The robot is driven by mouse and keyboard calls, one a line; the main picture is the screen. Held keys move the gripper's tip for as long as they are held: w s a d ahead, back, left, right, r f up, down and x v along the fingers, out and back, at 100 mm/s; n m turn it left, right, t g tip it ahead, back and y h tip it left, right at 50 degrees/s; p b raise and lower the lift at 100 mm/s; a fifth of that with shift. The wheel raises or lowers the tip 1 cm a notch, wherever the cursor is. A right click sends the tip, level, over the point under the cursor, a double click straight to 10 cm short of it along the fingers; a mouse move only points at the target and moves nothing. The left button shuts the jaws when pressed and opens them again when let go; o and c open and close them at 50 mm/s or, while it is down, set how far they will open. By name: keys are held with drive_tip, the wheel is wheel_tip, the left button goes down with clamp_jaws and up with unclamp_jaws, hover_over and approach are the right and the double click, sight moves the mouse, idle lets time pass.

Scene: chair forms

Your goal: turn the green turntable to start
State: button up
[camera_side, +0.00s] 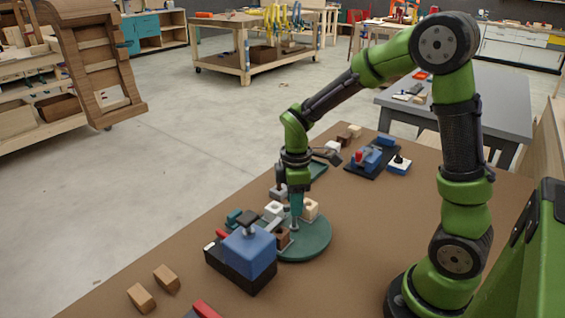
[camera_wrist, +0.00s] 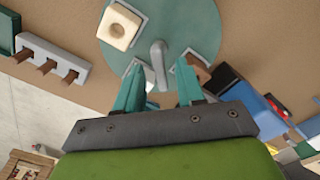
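The green turntable (camera_side: 312,246) is a flat round disc on the brown table, and its disc fills the top of the wrist view (camera_wrist: 195,32). A grey upright handle (camera_wrist: 158,66) stands on it. A cream block with a round hole (camera_wrist: 119,27) sits on the disc; in the side view a cream block (camera_side: 311,209) and a brown block (camera_side: 283,238) show there. My gripper (camera_wrist: 160,68) points down over the disc with its teal fingers apart. The handle shows between the fingertips, with gaps on both sides. The side view shows the fingers (camera_side: 296,210) close above the handle; contact cannot be told.
A blue and black box-shaped device (camera_side: 247,258) stands close to the turntable's left. Two wooden blocks (camera_side: 153,288) lie near the front left. The table right of the turntable is clear.

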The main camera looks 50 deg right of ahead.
drive_tip(key=shift+f, duration=0.1)
clamp_jaws()
drive_tip(key=shift+m, duration=9)
